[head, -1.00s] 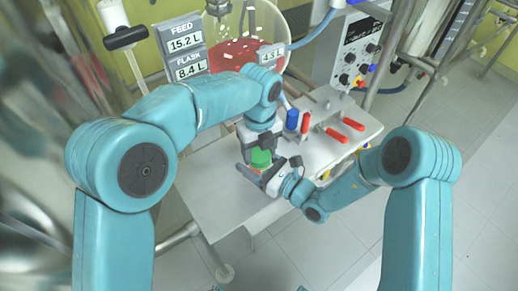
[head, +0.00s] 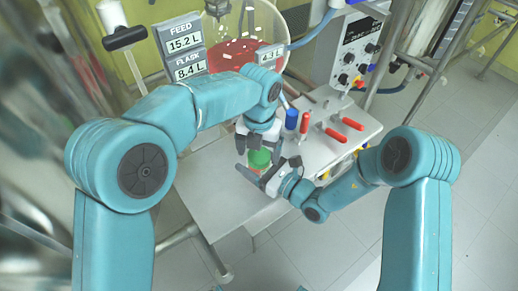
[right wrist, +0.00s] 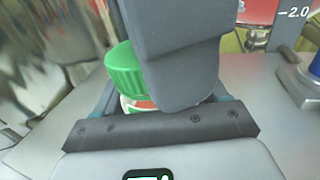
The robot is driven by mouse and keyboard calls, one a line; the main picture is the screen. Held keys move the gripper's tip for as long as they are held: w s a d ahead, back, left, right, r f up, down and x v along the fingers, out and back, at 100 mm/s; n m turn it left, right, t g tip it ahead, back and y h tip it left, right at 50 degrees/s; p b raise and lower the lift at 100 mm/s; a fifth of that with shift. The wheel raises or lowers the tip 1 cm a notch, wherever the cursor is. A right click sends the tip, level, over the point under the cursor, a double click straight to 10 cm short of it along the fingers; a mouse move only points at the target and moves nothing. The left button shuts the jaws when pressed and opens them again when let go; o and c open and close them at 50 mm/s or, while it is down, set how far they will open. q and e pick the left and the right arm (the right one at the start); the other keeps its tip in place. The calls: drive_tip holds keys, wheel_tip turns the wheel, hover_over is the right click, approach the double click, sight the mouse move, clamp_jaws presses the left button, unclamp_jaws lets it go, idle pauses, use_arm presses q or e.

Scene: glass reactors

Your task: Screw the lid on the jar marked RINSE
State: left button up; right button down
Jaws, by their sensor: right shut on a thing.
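The jar (right wrist: 138,104) stands upright in the right wrist view, white with an orange-red label; I cannot read its marking. The green lid (right wrist: 124,70) is on top of it and also shows in the head view (head: 259,159). My right gripper (head: 262,177) is shut on the jar, low at the front of the table. One dark left finger (right wrist: 180,60) hides the lid's right part in the right wrist view. I cannot see the lid's thread.
A glass vessel with red liquid (head: 240,52) stands behind. The table's front left is clear.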

use_arm(q)
drive_tip(key=shift+r, duration=2.25)
drive_tip(key=shift+c, duration=0.4)
